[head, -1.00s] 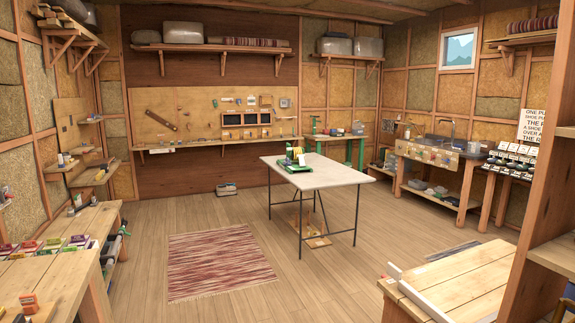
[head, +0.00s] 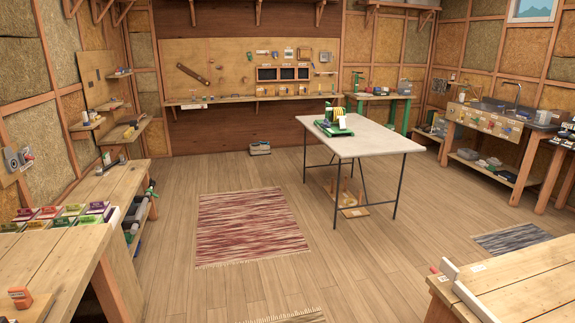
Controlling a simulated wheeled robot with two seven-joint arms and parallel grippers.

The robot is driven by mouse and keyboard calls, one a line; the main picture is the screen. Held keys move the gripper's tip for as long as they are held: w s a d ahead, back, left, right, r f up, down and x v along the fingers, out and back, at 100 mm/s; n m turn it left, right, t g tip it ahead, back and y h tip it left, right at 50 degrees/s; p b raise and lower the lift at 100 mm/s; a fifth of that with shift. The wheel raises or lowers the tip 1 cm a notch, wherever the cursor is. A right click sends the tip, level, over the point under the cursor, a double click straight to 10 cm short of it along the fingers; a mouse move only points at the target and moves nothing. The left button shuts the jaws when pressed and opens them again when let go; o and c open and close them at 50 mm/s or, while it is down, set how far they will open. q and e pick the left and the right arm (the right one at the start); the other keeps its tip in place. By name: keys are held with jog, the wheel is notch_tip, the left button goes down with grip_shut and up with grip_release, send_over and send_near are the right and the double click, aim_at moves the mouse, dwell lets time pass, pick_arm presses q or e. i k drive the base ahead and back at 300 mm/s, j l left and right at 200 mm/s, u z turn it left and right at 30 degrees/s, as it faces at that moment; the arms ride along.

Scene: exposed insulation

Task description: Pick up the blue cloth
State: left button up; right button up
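I cannot make out a blue cloth for certain in the head view. Small items on the benches and shelves are too small to tell apart. A white-topped table (head: 385,139) on thin dark legs stands in the middle of the room. A green object with yellow and white parts (head: 334,122) sits at its back left corner. Neither of my grippers is in view.
A red striped rug (head: 247,226) and a blue-grey rug (head: 512,240) lie on the floor. Wooden workbenches stand at the left (head: 62,262) and front right (head: 520,284). A sink bench (head: 497,122) is at the right wall. Floor (head: 355,270) between is clear.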

aim_at(326, 123)
jog(key=i+z, duration=0.25)
jog(key=i, duration=2.2)
